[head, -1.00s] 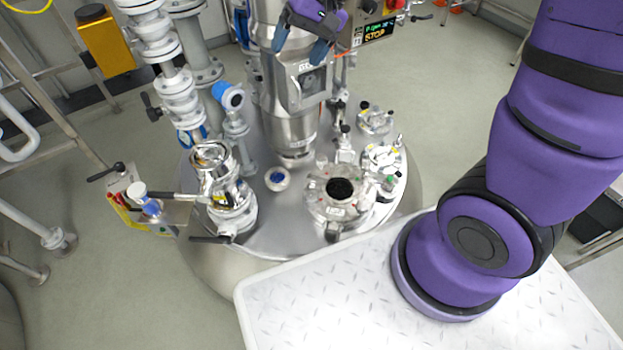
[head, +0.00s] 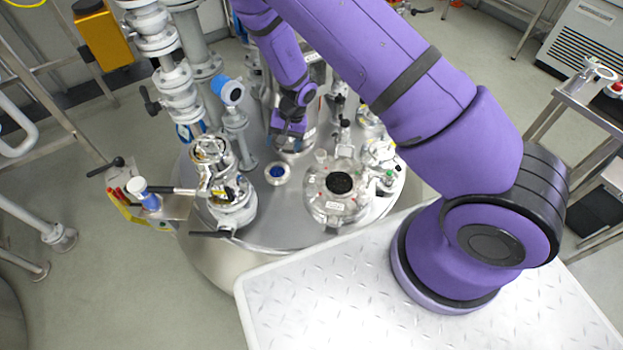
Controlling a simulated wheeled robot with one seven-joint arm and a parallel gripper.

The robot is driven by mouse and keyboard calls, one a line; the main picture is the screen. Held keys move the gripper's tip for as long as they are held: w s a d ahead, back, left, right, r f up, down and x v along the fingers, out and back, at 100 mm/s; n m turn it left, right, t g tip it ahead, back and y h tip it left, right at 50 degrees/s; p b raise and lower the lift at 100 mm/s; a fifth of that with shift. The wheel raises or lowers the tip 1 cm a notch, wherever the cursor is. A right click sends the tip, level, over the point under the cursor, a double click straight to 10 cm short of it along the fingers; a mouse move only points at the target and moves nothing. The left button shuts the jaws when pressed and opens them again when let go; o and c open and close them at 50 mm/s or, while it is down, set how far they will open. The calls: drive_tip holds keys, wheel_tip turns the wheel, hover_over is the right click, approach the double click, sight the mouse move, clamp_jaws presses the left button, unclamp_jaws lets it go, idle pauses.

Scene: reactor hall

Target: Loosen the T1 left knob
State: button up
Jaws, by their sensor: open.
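My gripper (head: 288,138) hangs over the far middle of the vessel lid, in front of the steel column. My arm and wrist partly hide its fingers; the jaws are apart and no object shows between them. A round metal port with a dark opening (head: 339,184) stands on the lid, nearer and to the right of my gripper, with small clamp knobs around its rim. Behind it is an upright fitting with a dark top knob (head: 345,125). I cannot read a T1 label, so which knob is the left one is unclear.
A valve assembly (head: 222,185) stands left on the lid, with a small blue-centred cap (head: 277,173) beside it. My arm covers the back right.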

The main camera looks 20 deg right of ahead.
sight(312, 191)
drive_tip(key=s+d+f+h, duration=0.1)
drive_tip(key=d+f, duration=0.1)
drive_tip(key=f, duration=0.4)
drive_tip(key=s+d+f+h, duration=0.1)
drive_tip(key=d+f, duration=0.2)
drive_tip(key=f, duration=0.3)
drive_tip(key=s+d+f+h, duration=0.1)
drive_tip(key=d+f, duration=0.1)
drive_tip(key=f, duration=0.5)
drive_tip(key=shift+s+d+h, duration=0.2)
drive_tip(key=shift+h, duration=0.1)
drive_tip(key=shift+f, duration=1.15)
drive_tip(key=m, duration=0.6)
drive_tip(key=shift+r, duration=0.1)
drive_tip(key=m, duration=3)
drive_tip(key=shift+m, duration=0.3)
drive_tip(key=m, duration=0.4)
drive_tip(key=shift+m, duration=0.3)
drive_tip(key=m, duration=0.6)
wheel_tip(312, 191, down, 6)
drive_tip(key=shift+f, duration=0.1)
